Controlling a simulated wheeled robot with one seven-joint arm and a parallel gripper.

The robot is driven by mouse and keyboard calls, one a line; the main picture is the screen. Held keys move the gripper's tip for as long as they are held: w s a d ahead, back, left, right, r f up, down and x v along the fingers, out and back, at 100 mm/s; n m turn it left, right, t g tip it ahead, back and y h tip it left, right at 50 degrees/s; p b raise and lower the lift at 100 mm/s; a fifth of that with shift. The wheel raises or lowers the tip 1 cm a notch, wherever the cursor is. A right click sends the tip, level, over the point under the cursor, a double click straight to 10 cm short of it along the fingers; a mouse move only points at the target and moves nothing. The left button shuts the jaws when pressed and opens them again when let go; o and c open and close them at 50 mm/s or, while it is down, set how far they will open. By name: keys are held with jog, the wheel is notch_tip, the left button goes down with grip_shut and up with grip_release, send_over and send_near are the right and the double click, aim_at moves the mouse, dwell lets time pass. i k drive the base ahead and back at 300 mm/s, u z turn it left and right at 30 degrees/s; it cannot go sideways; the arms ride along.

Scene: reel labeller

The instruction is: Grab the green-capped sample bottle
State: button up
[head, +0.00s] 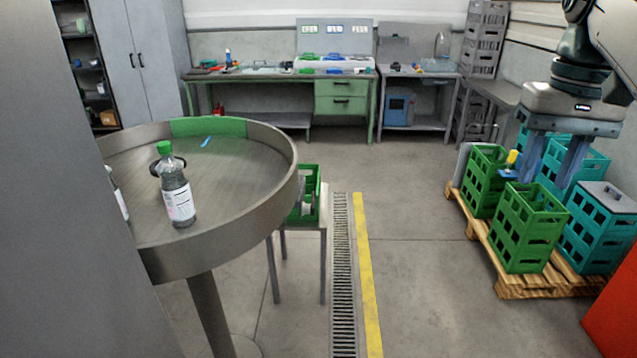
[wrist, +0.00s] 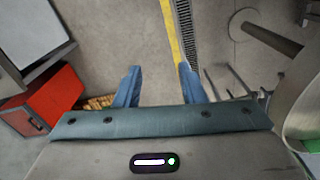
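The green-capped sample bottle (head: 176,190) stands upright on the round metal table (head: 240,172) at the left of the head view. It has a clear, dark-looking body and a white label. A second bottle (head: 118,198) is partly hidden behind the grey panel at the left, and its cap cannot be seen. My gripper (head: 548,182) hangs at the upper right of the head view, far from the bottle. In the wrist view its two blue fingers (wrist: 158,88) are apart with nothing between them. The bottle does not show in the wrist view.
The table has a raised rim. A black ring-shaped item (head: 154,168) and a small blue item (head: 206,142) lie on it. A green crate (head: 308,195) stands on a small stand beside it. Crates on a pallet (head: 540,284) are at right. The middle floor is clear.

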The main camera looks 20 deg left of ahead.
aim_at(174, 186)
jog(key=u, duration=1)
jog(key=i, duration=1.8)
jog(key=u, duration=2)
